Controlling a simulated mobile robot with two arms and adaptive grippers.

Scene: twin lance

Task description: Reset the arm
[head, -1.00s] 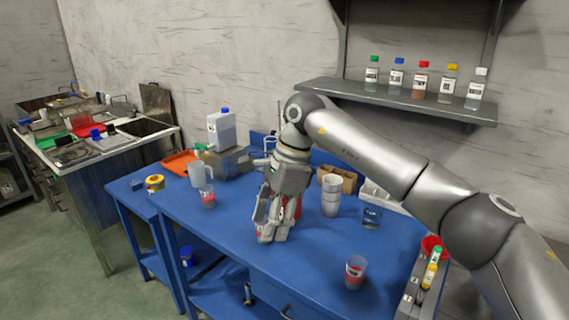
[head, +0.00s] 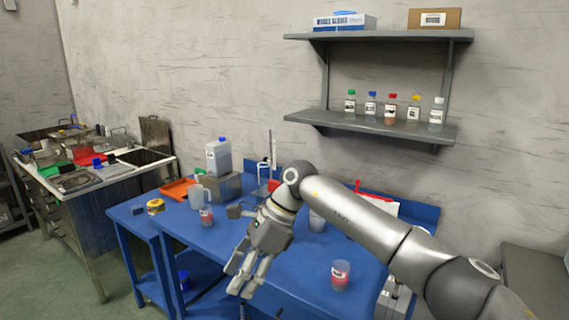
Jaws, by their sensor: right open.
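My right arm reaches in from the lower right across the blue table (head: 215,237). My right gripper (head: 240,284) hangs over the table's front part, fingers pointing down and to the left. Its fingers are apart, and I see nothing held between them. My left gripper is not in view.
A cup with red contents (head: 340,275) stands right of the gripper; another (head: 206,216) stands to its left. A jug (head: 198,194), orange tray (head: 178,189) and blue-capped canister (head: 218,157) are at the back left. A shelf (head: 372,127) with several bottles is on the wall.

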